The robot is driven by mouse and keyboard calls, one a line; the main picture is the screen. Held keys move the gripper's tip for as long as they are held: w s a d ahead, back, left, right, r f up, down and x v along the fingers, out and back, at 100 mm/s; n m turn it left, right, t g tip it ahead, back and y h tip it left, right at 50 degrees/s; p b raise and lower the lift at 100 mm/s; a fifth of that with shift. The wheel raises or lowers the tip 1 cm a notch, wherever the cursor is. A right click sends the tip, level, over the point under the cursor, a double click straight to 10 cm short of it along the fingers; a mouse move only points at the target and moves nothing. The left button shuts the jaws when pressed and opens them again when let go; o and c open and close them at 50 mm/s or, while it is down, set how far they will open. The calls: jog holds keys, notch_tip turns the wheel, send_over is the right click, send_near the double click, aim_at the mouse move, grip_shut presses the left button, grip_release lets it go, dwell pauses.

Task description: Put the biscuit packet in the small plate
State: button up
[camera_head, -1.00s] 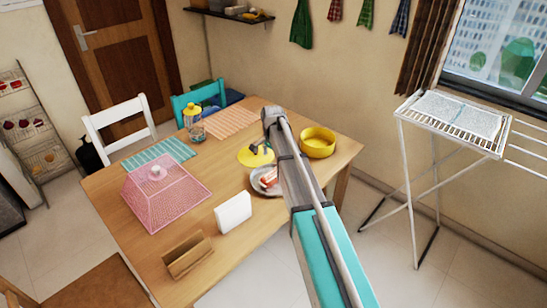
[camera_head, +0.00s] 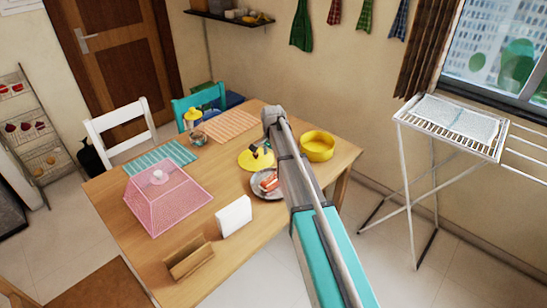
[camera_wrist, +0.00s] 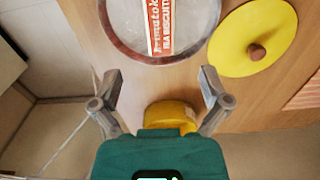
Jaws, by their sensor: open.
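The top of both is cut off by the picture edge. In the head view the packet (camera_head: 269,182) rests in the plate (camera_head: 262,195) near the table's right edge, partly hidden by my arm. My gripper (camera_wrist: 160,78) is open and empty in the wrist view, its fingers apart from the packet.
The yellow lid (camera_wrist: 228,45) lies beside the plate. A yellow pot (camera_head: 318,148) stands to the right of my gripper. A pink mesh cover (camera_head: 165,200), a white block (camera_head: 234,216) and a wooden holder (camera_head: 188,260) stand on the table's left and front parts.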

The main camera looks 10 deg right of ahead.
jog(key=s+n, duration=1.1)
jog(key=s, duration=1.8)
jog(key=shift+s+d, duration=0.15)
jog(key=shift+d, duration=0.05)
